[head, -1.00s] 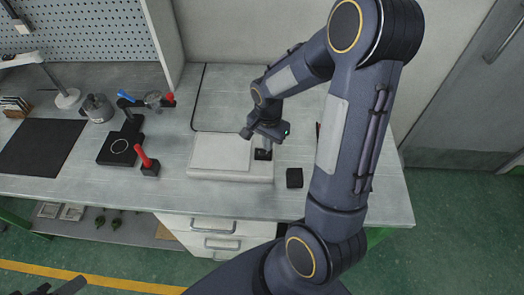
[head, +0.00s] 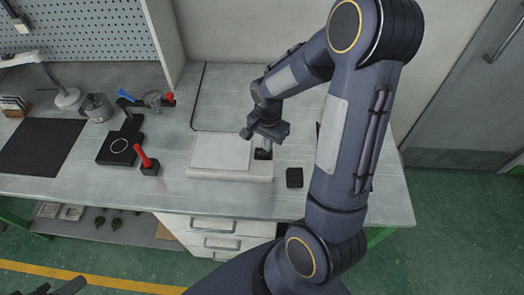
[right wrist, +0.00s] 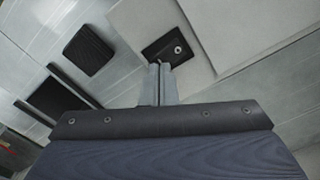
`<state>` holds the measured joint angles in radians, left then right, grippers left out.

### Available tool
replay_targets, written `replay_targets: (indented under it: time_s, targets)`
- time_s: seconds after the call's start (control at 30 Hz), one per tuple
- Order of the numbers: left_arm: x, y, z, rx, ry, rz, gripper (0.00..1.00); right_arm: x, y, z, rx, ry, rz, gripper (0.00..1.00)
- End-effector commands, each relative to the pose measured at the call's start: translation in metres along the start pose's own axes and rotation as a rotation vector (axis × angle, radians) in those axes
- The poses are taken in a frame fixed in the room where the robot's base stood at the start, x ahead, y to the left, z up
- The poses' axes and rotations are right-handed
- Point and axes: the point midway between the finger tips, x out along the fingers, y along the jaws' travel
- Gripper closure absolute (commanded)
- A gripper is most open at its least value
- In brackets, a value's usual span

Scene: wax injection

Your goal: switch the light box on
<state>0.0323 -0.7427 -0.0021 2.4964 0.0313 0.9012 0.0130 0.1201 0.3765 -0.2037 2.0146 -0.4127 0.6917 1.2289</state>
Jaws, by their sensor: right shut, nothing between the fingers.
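The light box (head: 220,153) is a flat white box with a pale panel, lying on the bench. Its panel looks plain, with no clear glow. A black switch plate (head: 263,154) sits at its right side; in the right wrist view the plate (right wrist: 158,52) carries a small round silver button (right wrist: 178,50). My right gripper (head: 266,144) is over this plate, pointing down. Its fingers (right wrist: 160,66) are shut and empty, with the tips beside the button in the picture. I cannot tell whether they touch the plate.
A small black block (head: 294,178) stands right of the light box. The bench front strip is clear.

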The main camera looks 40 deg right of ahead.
Motion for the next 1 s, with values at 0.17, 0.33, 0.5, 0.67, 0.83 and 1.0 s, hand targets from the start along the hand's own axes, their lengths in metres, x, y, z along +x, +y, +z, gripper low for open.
replay_targets:
  time_s: [0.17,0.33,0.5,0.67,0.83,1.0]
  targets:
    - [0.003,-0.001,0.001,0.000,0.000,0.000,0.64,0.004,0.000,0.000,0.000,0.000,0.000,1.00]
    - [0.005,-0.002,0.002,0.000,0.000,0.000,0.64,0.006,0.000,0.000,0.000,0.000,0.000,1.00]
    - [0.006,-0.003,0.003,0.000,0.000,0.000,0.64,0.009,0.000,0.000,0.000,0.000,0.000,1.00]
    - [0.008,-0.004,0.004,0.000,0.000,0.000,0.64,0.011,0.000,0.000,0.000,0.000,0.000,1.00]
    - [0.010,-0.005,0.005,0.000,0.000,0.000,0.64,0.014,0.000,0.000,0.000,0.000,0.000,1.00]
    - [0.012,-0.005,0.006,0.000,0.000,0.000,0.64,0.016,0.000,0.000,-0.001,0.000,0.000,1.00]
